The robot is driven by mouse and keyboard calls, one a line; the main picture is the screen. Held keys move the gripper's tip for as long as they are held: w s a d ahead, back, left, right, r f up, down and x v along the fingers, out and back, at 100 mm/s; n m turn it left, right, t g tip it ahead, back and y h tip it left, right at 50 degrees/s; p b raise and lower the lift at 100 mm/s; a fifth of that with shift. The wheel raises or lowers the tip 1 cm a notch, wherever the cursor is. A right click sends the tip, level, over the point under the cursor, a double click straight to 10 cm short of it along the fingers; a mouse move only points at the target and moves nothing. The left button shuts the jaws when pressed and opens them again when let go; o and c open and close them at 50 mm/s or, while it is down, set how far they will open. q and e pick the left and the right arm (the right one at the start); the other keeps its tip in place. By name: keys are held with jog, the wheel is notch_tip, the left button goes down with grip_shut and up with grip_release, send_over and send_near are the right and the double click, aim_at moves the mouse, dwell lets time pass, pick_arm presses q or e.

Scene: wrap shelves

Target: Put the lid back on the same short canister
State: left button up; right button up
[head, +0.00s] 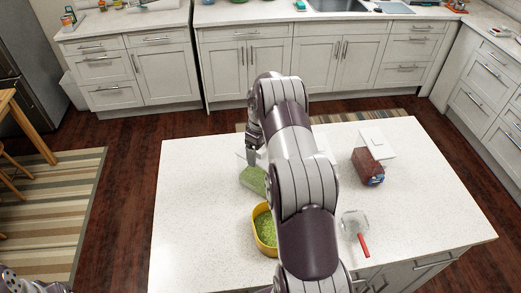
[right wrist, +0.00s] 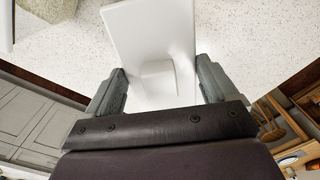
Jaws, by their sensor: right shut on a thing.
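My right gripper (head: 253,147) is over the left half of the island, partly hidden behind my own arm. In the right wrist view, a white lid (right wrist: 148,30) with a raised square knob lies between its two fingers (right wrist: 160,85), and the gripper is shut on it. In the head view only a pale edge of this lid shows beside the gripper. A low container with green contents (head: 253,180), which looks like the short canister, stands on the counter just below the gripper. Whether lid and canister touch cannot be told. Part of my left arm shows at the lower left corner.
A yellow bowl (head: 262,211) with green contents stands near the front edge. A brown package (head: 367,168) lies beside a white square-topped thing (head: 376,141) at the right. A clear scoop with a red handle (head: 363,245) lies front right. The island's left end is clear.

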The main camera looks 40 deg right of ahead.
aim_at(261, 150)
jog(key=shift+f, duration=0.1)
dwell(0.3)
jog(key=shift+f, duration=0.15)
jog(key=o, duration=0.9)
jog(key=shift+c, duration=0.2)
jog(key=shift+r+p, duration=2.05)
jog(key=shift+r, duration=1.55)
